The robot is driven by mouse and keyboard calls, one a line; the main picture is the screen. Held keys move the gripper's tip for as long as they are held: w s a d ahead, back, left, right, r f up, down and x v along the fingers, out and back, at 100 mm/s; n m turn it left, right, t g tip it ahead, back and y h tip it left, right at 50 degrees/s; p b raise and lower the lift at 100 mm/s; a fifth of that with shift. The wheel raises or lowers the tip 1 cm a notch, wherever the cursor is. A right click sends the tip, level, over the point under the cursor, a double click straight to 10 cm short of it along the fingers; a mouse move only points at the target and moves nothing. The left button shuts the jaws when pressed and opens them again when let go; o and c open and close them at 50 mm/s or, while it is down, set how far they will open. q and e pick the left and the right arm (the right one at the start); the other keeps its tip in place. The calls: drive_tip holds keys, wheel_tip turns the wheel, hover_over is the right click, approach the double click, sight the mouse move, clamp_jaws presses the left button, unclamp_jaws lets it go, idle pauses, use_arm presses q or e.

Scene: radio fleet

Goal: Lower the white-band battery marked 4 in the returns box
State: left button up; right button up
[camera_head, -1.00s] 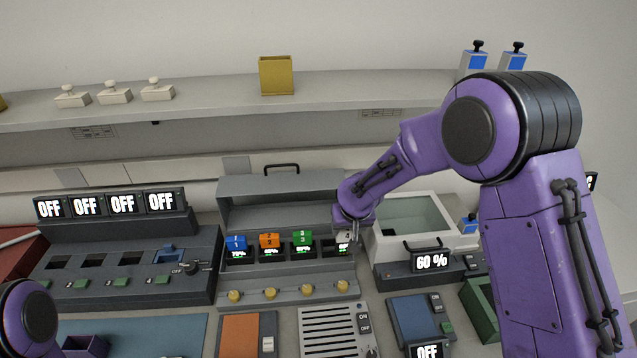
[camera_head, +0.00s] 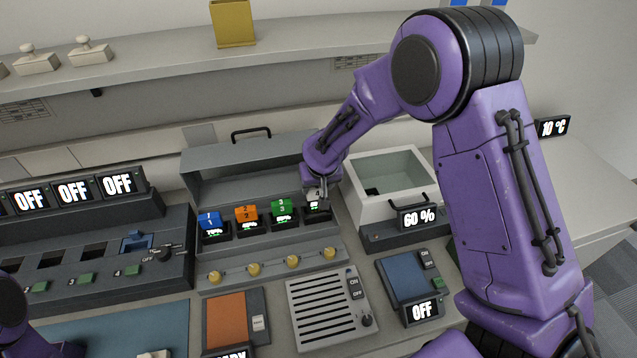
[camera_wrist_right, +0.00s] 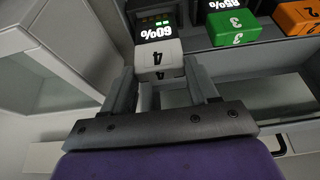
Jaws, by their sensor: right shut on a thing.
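The white-band battery marked 4 (camera_wrist_right: 158,58) is between the fingers of my right gripper (camera_wrist_right: 163,88), which is shut on it. In the head view, the right gripper (camera_head: 318,190) is over the rightmost bay of the grey charger (camera_head: 200,262). The battery's pale top (camera_head: 314,193) shows only in part there. In the right wrist view it is at its bay, by a display reading 60%; I cannot tell how deep it sits. Part of my left arm shows at the lower left, but its gripper is not in view. I cannot tell which container is the returns box.
Blue (camera_head: 210,224), orange (camera_head: 246,214) and green (camera_head: 280,208) batteries sit in the neighbouring bays. A white-rimmed open bin (camera_head: 385,208) stands right of the charger. An upright charger lid (camera_head: 228,158) and a shelf (camera_head: 150,62) are behind.

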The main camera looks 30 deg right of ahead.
sight(317, 192)
drive_tip(key=shift+w+x, duration=0.25)
drive_tip(key=shift+x, duration=1)
drive_tip(key=shift+s+a+r, duration=0.2)
drive_tip(key=shift+s+r, duration=0.2)
drive_tip(key=shift+s, duration=0.3)
drive_tip(key=shift+w+f, duration=0.3)
drive_tip(key=shift+w, duration=0.05)
use_arm(q)
drive_tip(key=shift+w+f+b, duration=0.1)
drive_tip(key=shift+f+b, duration=0.2)
drive_tip(key=shift+f, duration=0.15)
use_arm(e)
drive_tip(key=shift+s+f, duration=0.1)
drive_tip(key=shift+s, duration=0.05)
drive_tip(key=shift+f, duration=0.1)
drive_tip(key=shift+f, duration=0.35)
use_arm(q)
drive_tip(key=shift+f, duration=0.2)
drive_tip(key=shift+f+b, duration=0.1)
drive_tip(key=shift+b, duration=0.2)
use_arm(e)
drive_tip(key=shift+f, duration=0.25)
